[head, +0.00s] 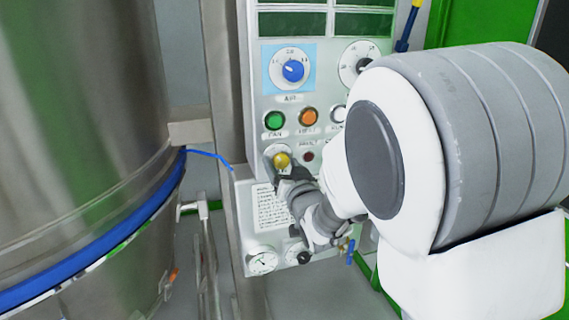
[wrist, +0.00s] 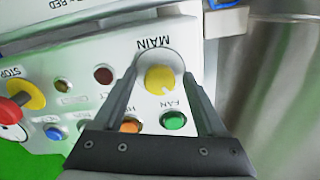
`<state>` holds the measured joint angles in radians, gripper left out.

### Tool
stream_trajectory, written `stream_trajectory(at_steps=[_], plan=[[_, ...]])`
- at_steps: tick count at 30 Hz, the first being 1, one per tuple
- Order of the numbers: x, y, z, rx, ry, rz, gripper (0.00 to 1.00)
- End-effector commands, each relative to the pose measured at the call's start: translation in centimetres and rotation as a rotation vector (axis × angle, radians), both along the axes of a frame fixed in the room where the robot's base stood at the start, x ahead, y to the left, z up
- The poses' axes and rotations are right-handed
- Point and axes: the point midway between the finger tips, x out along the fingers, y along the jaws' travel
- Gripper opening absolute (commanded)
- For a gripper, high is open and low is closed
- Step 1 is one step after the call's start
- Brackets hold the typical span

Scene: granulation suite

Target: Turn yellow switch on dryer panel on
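The yellow switch (head: 282,160) is a round knob on the dryer panel (head: 245,215), below the green button. In the wrist view the panel appears upside down, and the yellow switch (wrist: 160,79) sits on a pale round plate labelled MAIN. A small light mark shows near the knob's lower edge. My gripper (wrist: 160,75) is open, with one finger on each side of the knob and a visible gap to it. In the head view my gripper (head: 288,174) is right at the switch, and my arm hides the panel's right part.
Near the switch are a green button (head: 274,120), an orange button (head: 309,116), a dark red lamp (head: 309,156) and a blue dial (head: 293,70). A red stop button (wrist: 12,108) shows in the wrist view. A large steel vessel (head: 80,110) stands left.

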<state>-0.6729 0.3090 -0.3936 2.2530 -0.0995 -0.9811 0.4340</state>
Motion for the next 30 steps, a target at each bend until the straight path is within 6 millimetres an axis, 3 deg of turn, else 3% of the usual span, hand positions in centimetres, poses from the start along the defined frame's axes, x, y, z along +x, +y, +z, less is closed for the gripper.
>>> stream_trajectory(at_steps=[1,9,12,22,30], plan=[[-0.01,0.00,0.00,0.000,0.000,0.000,0.63],[-0.02,0.00,0.01,0.000,0.000,0.000,0.14],[-0.03,0.00,0.01,0.000,0.000,0.000,0.00],[-0.01,-0.08,-0.17,0.037,0.013,-0.001,0.00],[-0.01,-0.07,-0.40,0.190,0.069,-0.001,0.00]])
